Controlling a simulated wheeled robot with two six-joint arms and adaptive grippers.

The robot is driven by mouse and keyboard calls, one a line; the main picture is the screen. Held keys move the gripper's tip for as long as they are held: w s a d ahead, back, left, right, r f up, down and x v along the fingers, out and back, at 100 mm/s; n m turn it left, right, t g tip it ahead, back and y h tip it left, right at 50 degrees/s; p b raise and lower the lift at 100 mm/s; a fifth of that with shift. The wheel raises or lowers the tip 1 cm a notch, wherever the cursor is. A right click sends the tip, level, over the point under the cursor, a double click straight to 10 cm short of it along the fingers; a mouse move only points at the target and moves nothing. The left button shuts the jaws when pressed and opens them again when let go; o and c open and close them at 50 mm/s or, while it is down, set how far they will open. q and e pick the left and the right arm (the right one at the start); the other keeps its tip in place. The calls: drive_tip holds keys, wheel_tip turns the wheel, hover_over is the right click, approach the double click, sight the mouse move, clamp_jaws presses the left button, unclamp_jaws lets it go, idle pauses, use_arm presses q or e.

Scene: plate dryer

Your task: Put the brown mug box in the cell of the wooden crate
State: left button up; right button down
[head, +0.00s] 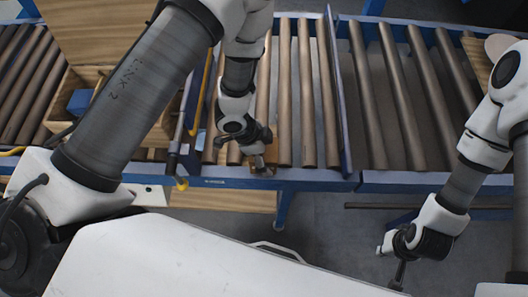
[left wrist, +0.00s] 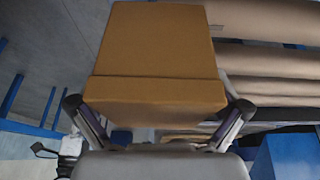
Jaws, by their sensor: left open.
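The brown mug box (left wrist: 155,45) fills the upper middle of the left wrist view. My left gripper is open. Its two fingers (left wrist: 158,108) show at either side of the box's near end; whether they touch it I cannot tell. The wooden crate (head: 56,96) is at the left in the head view, largely hidden behind my left arm. My right gripper (head: 399,277) hangs at the lower right, away from the box, and its opening is unclear.
A blue item (head: 79,102) sits in the crate's left part. The roller conveyor (head: 305,90) runs across the back, with a raised blue rail (head: 338,95) right of the box. A pale, rounded surface (head: 190,265) fills the lower front.

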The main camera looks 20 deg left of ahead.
use_arm(q)
drive_tip(key=shift+s+r, duration=0.2)
drive_tip(key=shift+s, duration=0.05)
drive_tip(key=c, duration=1.5)
drive_tip(key=shift+c, duration=0.2)
